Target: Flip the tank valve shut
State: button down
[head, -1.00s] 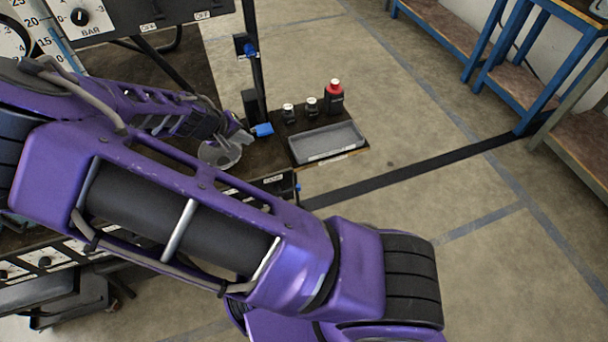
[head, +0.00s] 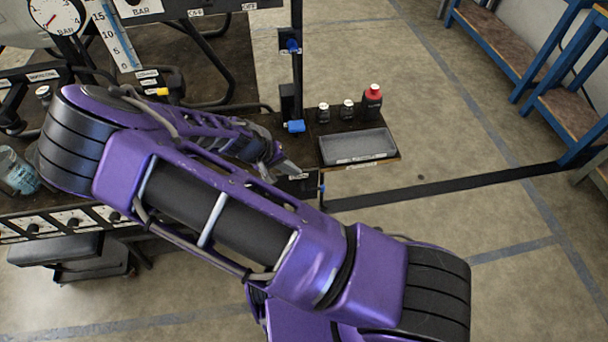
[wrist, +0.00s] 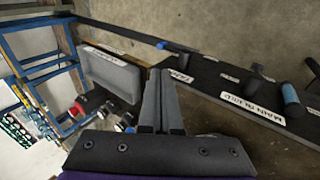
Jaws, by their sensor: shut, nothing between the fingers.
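My gripper (head: 294,170) is shut and empty at the front right corner of the dark bench, close to a small label plate. In the wrist view my gripper's fingers (wrist: 163,75) point at the bench edge beside a white label (wrist: 181,76) too blurred to read surely. A small blue-tipped lever (wrist: 162,45) lies just beyond the fingertips; a blue lever also shows at the bench corner in the head view (head: 321,188). A larger blue handle (head: 294,126) sits on the black post behind my gripper. I cannot tell which blue handle is the tank valve, or whether the fingertips touch anything.
Another blue handle (head: 292,46) is higher on the post. Open floor lies to the right.

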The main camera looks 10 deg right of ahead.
aim_at(316, 190)
jog(key=b+x, duration=0.1)
jog(key=x, duration=1.2)
